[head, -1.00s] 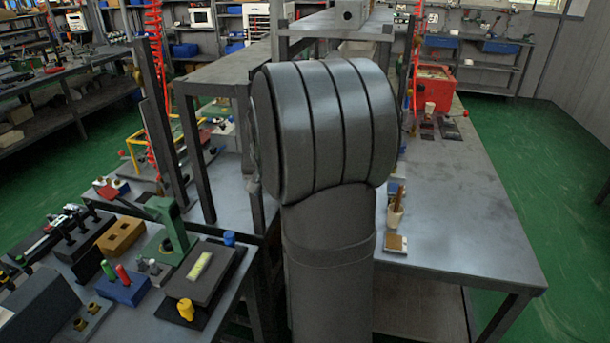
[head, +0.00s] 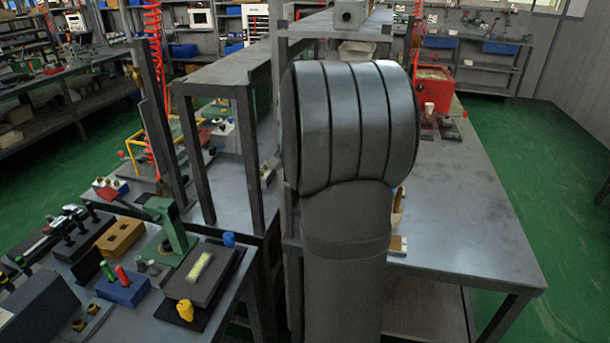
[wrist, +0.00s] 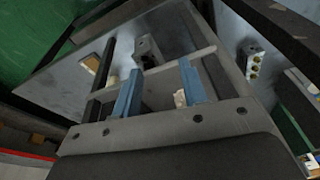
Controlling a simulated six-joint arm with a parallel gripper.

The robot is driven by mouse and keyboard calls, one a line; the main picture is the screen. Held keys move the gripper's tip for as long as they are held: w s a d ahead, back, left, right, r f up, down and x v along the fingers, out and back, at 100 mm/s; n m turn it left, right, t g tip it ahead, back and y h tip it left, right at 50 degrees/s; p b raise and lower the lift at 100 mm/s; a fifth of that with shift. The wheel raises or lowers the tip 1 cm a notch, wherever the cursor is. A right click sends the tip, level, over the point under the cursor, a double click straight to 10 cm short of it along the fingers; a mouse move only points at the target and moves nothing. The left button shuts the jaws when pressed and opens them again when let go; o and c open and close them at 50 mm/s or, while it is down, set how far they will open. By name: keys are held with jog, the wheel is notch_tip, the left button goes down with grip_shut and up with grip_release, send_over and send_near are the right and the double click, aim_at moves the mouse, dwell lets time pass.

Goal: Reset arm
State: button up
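My gripper (wrist: 158,78) shows in the wrist view, its two blue fingers spread well apart with nothing seen held between them. Beyond the fingertips a grey block with a hole (wrist: 148,50) rests on the metal table surface. A small pale piece (wrist: 180,98) shows near the right finger; I cannot tell what it is. In the head view my grey arm (head: 352,130) stands upright in the middle and hides the centre of the scene. The gripper itself does not show there.
A bench at lower left carries a blue block (head: 122,290), a brown block (head: 120,238), a green press (head: 172,230) and a yellow piece (head: 185,310). A red box (head: 436,90) stands on the right table (head: 460,210), whose near right part is clear. Dark posts rise left of my arm.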

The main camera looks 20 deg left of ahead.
jog(key=s+a+f+n+y, duration=0.1)
jog(key=s+a+f+n, duration=0.1)
jog(key=s+a+n, duration=0.3)
jog(key=s+a+f+n+t+y, duration=0.1)
jog(key=s+a+f+n+y, duration=0.1)
jog(key=a, duration=1)
jog(key=s+f+n, duration=0.1)
jog(key=s+n, duration=0.1)
jog(key=n, duration=0.1)
jog(key=shift+s+f, duration=0.2)
jog(key=shift+s, duration=0.2)
jog(key=shift+w+d, duration=0.1)
